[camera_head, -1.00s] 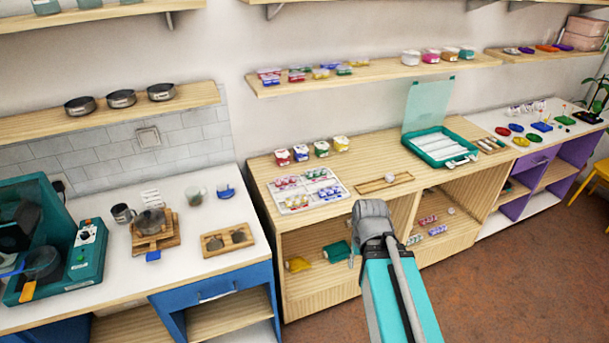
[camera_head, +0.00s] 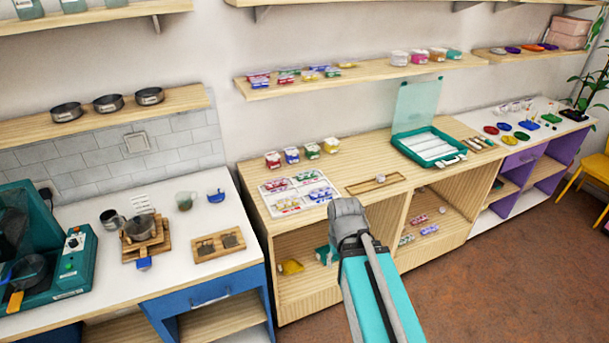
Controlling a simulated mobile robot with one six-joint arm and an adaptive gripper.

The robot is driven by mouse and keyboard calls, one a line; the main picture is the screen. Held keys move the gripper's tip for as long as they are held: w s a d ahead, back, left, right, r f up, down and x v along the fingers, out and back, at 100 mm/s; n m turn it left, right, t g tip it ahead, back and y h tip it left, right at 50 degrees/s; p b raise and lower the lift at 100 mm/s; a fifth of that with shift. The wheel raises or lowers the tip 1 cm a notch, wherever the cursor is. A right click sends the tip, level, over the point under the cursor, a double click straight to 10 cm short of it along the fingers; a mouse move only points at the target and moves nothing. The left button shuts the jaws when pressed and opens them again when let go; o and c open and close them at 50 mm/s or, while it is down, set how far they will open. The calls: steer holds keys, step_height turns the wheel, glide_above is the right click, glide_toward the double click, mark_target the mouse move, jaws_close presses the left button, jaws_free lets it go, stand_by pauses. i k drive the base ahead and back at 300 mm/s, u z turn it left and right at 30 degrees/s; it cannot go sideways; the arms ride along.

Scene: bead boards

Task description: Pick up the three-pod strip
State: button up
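Small pod strips in red, green and blue lie in groups on a white sorting mat (camera_head: 266,205) on the wooden counter. More strips lie in the open cubby below: a red strip (camera_head: 419,219), a purple strip (camera_head: 429,230) and a pale bluish strip (camera_head: 406,240). They are too small for me to count pods, so I cannot tell which is the three-pod strip. My arm reaches in from the bottom centre, its grey joint in front of the counter's front edge. My gripper does not show; it is hidden beyond the arm.
A teal case (camera_head: 429,146) with its lid up stands on the counter, beside a shallow wooden tray (camera_head: 376,185). Several small tubs stand at the back. A yellow chair (camera_head: 596,168) stands right; the floor (camera_head: 470,290) is clear.

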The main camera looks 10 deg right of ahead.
mark_target(311, 173)
steer(key=u, duration=0.05)
steer(key=i, duration=0.95)
steer(key=z, duration=0.05)
